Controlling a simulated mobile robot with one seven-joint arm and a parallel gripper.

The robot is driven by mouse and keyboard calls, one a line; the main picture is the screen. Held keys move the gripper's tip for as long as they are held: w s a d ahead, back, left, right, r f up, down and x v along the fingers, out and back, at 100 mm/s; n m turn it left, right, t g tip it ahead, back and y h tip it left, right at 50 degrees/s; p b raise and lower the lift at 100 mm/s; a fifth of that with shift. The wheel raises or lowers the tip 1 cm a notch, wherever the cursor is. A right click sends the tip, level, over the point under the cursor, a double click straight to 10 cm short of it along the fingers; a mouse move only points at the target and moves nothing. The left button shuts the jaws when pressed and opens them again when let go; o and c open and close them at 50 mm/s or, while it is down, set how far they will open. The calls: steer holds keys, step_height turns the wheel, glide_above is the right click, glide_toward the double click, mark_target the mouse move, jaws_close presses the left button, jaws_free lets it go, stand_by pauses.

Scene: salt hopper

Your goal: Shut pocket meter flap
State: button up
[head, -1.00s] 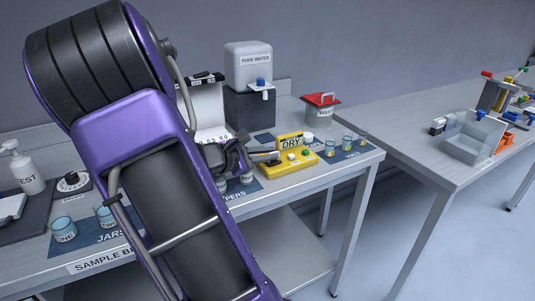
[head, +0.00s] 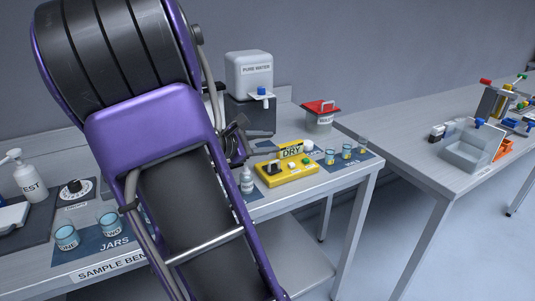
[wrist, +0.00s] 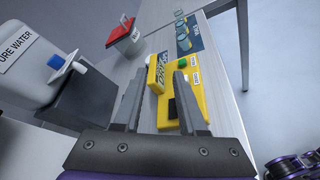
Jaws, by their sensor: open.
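The pocket meter (head: 287,172) is a yellow box with small knobs on the sample bench. Its yellow flap (head: 291,151), marked DRY, stands raised at the box's back edge. My gripper (head: 268,149) is just left of the flap, above the box's left end. In the wrist view the meter (wrist: 192,92) lies ahead, and the flap (wrist: 158,72) shows between and beyond the two finger tips (wrist: 159,78). The fingers are apart with nothing held. I cannot tell whether a finger touches the flap. A finger hides part of the meter in the wrist view.
A PURE WATER dispenser (head: 249,75) stands behind, left of the meter. A red-lidded waste bin (head: 320,115) is behind right. Several small jars (head: 346,152) stand right of the meter, and a dropper bottle (head: 247,181) stands close on its left. A second table (head: 400,130) is further right.

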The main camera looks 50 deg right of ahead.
step_height(320, 180, up, 4)
steer(key=shift+f+p, duration=0.1)
steer(key=shift+p, duration=0.2)
stand_by(0.4)
